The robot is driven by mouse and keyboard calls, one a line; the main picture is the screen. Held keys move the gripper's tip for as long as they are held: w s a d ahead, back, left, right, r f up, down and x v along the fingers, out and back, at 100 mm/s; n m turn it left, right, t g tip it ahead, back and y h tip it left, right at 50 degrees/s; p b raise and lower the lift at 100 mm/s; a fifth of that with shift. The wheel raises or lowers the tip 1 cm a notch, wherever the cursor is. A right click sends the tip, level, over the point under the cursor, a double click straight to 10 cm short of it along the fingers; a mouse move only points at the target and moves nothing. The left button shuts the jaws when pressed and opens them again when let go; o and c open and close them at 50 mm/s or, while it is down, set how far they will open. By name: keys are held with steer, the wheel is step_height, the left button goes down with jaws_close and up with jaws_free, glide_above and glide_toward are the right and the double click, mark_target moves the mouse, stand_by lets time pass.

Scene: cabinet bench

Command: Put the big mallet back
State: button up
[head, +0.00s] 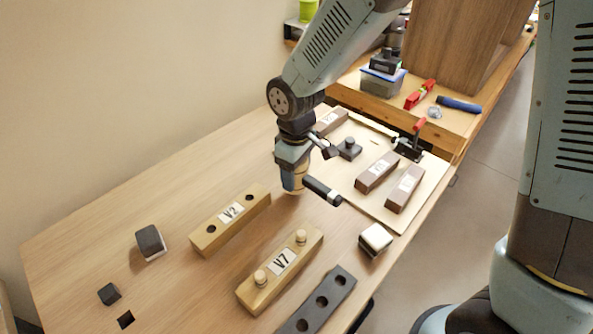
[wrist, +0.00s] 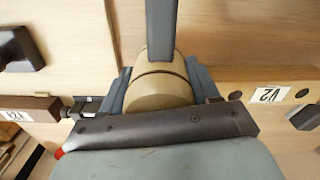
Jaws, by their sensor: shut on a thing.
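The big mallet shows in the wrist view, with a round wooden head (wrist: 160,90) and a long grey handle (wrist: 161,28) reaching away to the top edge. My gripper (head: 292,180) is shut on the mallet head, with a finger on each side of it. In the head view the mallet's dark handle (head: 322,191) sticks out to the lower right of my gripper. The mallet is above the wooden bench; I cannot tell how far above. Most of the head is hidden by my gripper in the head view.
Block V2 (head: 229,218), block V7 (head: 281,263) and a dark holed block (head: 320,300) lie in front. A dark-topped block (head: 150,242) is at left and a white-topped block (head: 376,238) at right. Brown blocks (head: 377,172) lie on a pale board behind. The bench's left side is mostly clear.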

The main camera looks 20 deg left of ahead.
steer(key=shift+f, duration=1.3)
stand_by(1.4)
steer(key=o, duration=1.5)
steer(key=shift+o, duration=0.7)
steer(key=shift+r, duration=3.5)
